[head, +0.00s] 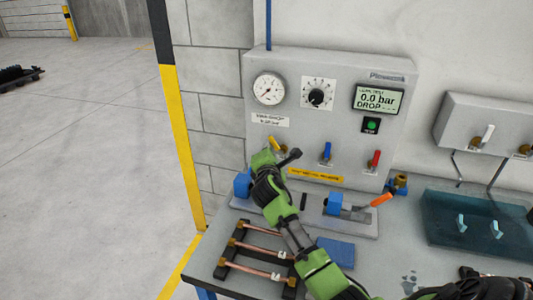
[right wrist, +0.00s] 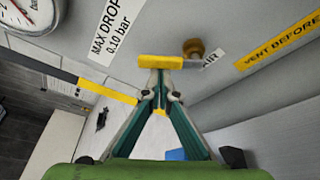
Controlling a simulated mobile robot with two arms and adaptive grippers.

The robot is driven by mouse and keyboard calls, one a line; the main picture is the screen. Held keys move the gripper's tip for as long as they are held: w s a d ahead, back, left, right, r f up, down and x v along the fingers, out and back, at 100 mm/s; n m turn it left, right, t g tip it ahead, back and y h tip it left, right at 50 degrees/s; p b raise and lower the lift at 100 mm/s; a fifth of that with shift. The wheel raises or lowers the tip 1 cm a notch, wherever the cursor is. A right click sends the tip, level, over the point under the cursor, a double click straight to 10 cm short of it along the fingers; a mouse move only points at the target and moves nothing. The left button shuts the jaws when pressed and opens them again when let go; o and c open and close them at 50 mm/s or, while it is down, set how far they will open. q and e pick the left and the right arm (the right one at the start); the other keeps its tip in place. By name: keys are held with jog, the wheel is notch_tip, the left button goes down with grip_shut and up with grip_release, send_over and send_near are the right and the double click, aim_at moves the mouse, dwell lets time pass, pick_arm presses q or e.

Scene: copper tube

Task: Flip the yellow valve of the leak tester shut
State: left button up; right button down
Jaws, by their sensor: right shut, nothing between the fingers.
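The leak tester (head: 342,120) is a grey panel against the wall with a gauge, a dial, a display and coloured valve handles. Its yellow valve (head: 276,143) is at the panel's lower left, partly covered by my right gripper (head: 266,154). In the right wrist view the yellow handle (right wrist: 160,62) lies crosswise just beyond the fingertips (right wrist: 159,74), beside a brass fitting (right wrist: 193,47). The right gripper is shut and empty, its tips at or very close to the handle; I cannot tell whether they touch.
A blue valve (head: 327,151) and a red valve (head: 375,159) sit right of the yellow one. Below are a blue clamp with an orange handle (head: 382,199) and a rack of copper tubes (head: 262,253). A teal tray (head: 430,220) is at right.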

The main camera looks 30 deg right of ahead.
pick_arm(q)
jog(key=shift+s+f+b, duration=0.2)
jog(key=shift+f+b, duration=2.5)
jog(key=shift+f, duration=0.2)
pick_arm(e)
jog(key=shift+s+d+r+m+t, duration=0.3)
jog(key=shift+m+t, duration=0.1)
jog(key=shift+m, duration=0.6)
jog(key=shift+s+d+r+m+t, duration=0.15)
jog(key=shift+s+d+m+t, duration=0.2)
jog(key=shift+m, duration=0.65)
jog(key=shift+s+d+r+m+t, duration=0.1)
jog(key=shift+s+r+m+t, duration=0.25)
jog(key=shift+m, duration=0.65)
jog(key=shift+w, duration=0.1)
